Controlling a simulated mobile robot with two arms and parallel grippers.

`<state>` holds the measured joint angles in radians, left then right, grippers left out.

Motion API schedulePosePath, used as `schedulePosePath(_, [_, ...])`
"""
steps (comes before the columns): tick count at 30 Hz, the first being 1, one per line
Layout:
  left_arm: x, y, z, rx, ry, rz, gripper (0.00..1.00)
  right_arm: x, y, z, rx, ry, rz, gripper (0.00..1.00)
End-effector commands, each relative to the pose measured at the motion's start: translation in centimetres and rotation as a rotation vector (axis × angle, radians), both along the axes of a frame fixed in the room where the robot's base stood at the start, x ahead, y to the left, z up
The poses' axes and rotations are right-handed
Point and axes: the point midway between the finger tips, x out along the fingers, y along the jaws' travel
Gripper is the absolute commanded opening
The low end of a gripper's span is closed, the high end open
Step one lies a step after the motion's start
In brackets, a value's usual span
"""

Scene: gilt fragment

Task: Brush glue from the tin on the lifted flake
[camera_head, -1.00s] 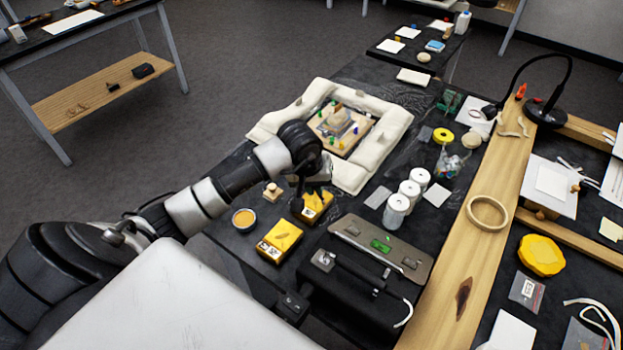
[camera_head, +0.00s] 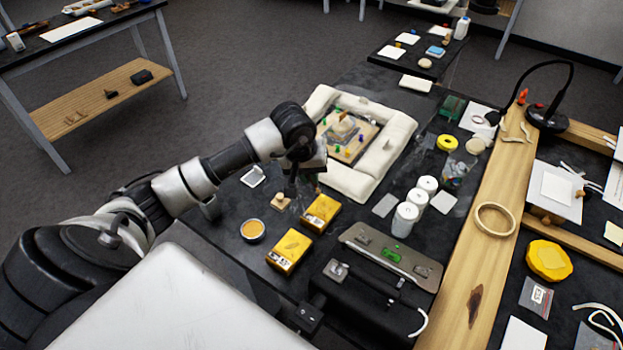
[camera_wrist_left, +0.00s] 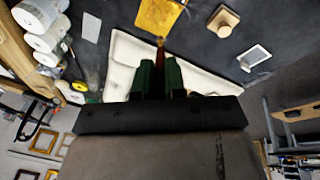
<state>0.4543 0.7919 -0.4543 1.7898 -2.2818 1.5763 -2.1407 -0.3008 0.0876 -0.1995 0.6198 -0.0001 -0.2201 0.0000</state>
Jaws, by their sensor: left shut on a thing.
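My left gripper (camera_head: 303,182) is shut on a thin reddish-brown handle, apparently the brush (camera_wrist_left: 160,52), which shows between the green fingers (camera_wrist_left: 160,75) in the left wrist view. The brush tip overlaps the edge of a yellow box in that view. The round tin (camera_head: 252,230) with amber content stands open on the black table, left of and nearer than the gripper. The gilt fragment (camera_head: 345,130) lies inside a white padded frame (camera_head: 388,150), beyond and right of the gripper. The lifted flake is too small to make out. My right gripper is not in view.
Two yellow boxes (camera_head: 289,251) and a small wooden block (camera_head: 281,203) stand near the tin. White jars (camera_head: 405,219) and a black case (camera_head: 365,300) are to the right.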

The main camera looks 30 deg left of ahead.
Motion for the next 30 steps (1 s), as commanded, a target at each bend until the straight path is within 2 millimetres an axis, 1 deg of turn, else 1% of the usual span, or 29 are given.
schedulePosePath(1, [0.0,0.2,0.7,0.001,0.000,0.002,0.00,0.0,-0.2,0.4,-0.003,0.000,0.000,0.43])
schedulePosePath(6, [0.0,0.5,2.2,0.002,-0.001,0.010,0.00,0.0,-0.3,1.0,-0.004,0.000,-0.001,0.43])
schedulePosePath(10, [0.0,0.7,3.1,0.001,0.000,0.013,0.00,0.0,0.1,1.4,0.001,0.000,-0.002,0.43])
schedulePosePath(18, [-0.1,0.7,3.3,0.000,0.001,0.014,0.00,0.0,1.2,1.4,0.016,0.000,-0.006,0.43])
schedulePosePath(30, [-0.1,0.7,3.3,-0.001,0.000,0.014,0.00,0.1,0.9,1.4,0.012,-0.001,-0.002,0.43])
